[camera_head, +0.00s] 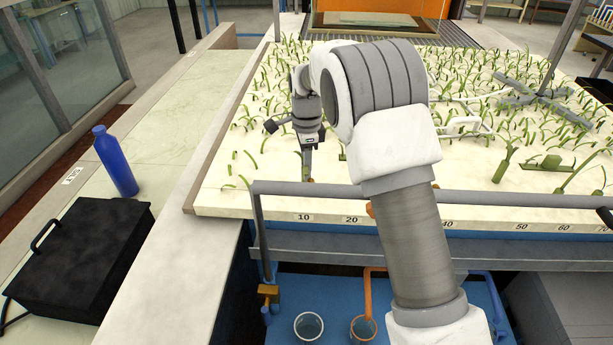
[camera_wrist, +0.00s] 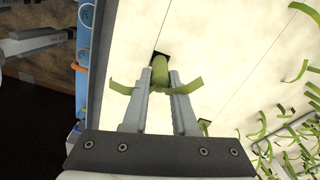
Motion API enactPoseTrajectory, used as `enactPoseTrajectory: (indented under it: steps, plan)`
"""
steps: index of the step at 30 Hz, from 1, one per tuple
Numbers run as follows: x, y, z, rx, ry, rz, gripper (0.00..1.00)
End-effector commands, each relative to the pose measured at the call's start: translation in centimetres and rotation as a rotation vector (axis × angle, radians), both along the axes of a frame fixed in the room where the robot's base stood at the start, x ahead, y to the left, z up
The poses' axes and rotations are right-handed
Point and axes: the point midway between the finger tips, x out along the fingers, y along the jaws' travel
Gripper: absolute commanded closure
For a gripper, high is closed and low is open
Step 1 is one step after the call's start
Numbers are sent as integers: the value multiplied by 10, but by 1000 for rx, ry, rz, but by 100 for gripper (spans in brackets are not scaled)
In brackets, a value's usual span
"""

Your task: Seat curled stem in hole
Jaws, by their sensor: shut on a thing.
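In the wrist view, my gripper (camera_wrist: 162,84) is shut on a green curled stem (camera_wrist: 160,70). The stem has a thick rounded body between the fingertips, and thin curled leaves stick out to both sides. A dark square hole (camera_wrist: 157,56) in the pale board lies just beyond the stem's end and is partly covered by it. I cannot tell whether the stem's end is inside the hole or above it. In the head view, my gripper (camera_head: 307,150) points down near the board's front left, and the stem is hard to make out there.
The pale board (camera_head: 230,192) carries many green stems, dense behind and to the right of my gripper. A grey rail (camera_head: 300,188) runs along its front edge, above a scale. A blue bottle (camera_head: 117,160) and black case (camera_head: 80,255) stand on the left ledge.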

Motion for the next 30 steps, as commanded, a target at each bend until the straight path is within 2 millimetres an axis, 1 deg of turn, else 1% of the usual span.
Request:
enactPoseTrajectory:
  steps: [3, 6, 14, 18, 19, 23, 24, 30]
  plan:
    - [-1, -1, -18, -1, 5, -1, 100]
    - [-1, -1, -31, -1, 4, 0, 100]
    - [0, -1, -34, 0, 0, 0, 100]
    - [0, -1, -38, 0, 1, 0, 100]
    - [0, -1, -37, 0, 0, 0, 68]
    - [0, -1, -37, 0, 1, 0, 45]
    - [0, -1, -37, 0, 1, 0, 44]
    - [0, -1, -37, 0, 1, 0, 44]
